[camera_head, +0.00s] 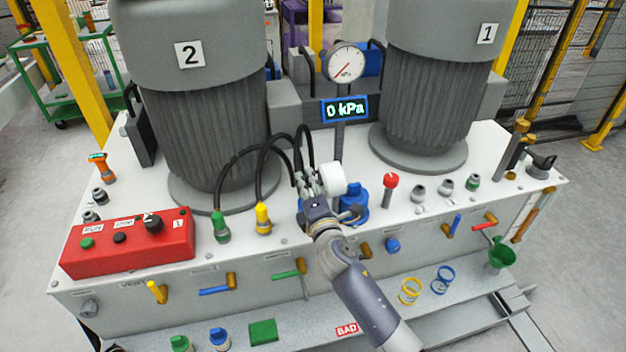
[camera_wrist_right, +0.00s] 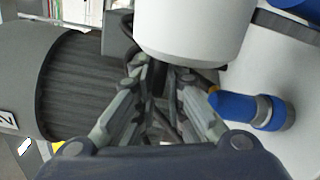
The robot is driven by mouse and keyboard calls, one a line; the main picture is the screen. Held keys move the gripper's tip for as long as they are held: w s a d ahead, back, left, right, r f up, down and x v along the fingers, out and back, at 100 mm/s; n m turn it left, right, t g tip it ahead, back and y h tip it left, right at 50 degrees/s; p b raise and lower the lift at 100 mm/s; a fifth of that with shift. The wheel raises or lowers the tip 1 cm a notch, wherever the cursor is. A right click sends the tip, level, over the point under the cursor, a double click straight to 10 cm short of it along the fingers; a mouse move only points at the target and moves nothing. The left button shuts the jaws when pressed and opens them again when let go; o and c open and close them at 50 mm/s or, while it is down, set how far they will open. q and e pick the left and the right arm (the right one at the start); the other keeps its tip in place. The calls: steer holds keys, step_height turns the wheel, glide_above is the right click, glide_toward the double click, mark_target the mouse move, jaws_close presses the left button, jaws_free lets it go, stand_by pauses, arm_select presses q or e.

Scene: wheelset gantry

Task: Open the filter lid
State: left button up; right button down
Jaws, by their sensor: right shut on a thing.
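My right gripper (camera_head: 318,182) is over the middle of the white machine top. It is shut on a white cylinder (camera_head: 331,180), which appears to be the lid or another filter part; I cannot tell which. In the right wrist view the cylinder (camera_wrist_right: 195,30) sits at the tips of the gripper fingers (camera_wrist_right: 160,75). A blue fitting (camera_head: 354,198) stands on the top just right of the gripper. A blue part with a grey collar (camera_wrist_right: 250,110) shows at the right of the wrist view. The gripper hides part of the area beneath it. My left gripper is not in view.
Two large grey motors, 2 (camera_head: 200,130) and 1 (camera_head: 430,110), flank the gripper. Black hoses (camera_head: 262,170) arch close on its left. A gauge (camera_head: 346,62) and a 0 kPa display (camera_head: 345,108) stand behind. A red-knobbed lever (camera_head: 391,182) is to the right.

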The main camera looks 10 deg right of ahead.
steer(key=shift+w+a+n, duration=0.1)
steer(key=shift+a+n, duration=0.15)
steer(key=shift+n, duration=0.35)
steer(key=c, duration=1.8)
jaws_free()
steer(key=shift+o, duration=0.4)
steer(key=shift+a+f, duration=0.15)
steer(key=shift+f, duration=0.1)
steer(key=shift+s+f, duration=0.1)
steer(key=shift+s, duration=0.15)
steer(key=s, duration=1.1)
steer(key=shift+s+d, duration=0.25)
steer(key=shift+s, duration=0.1)
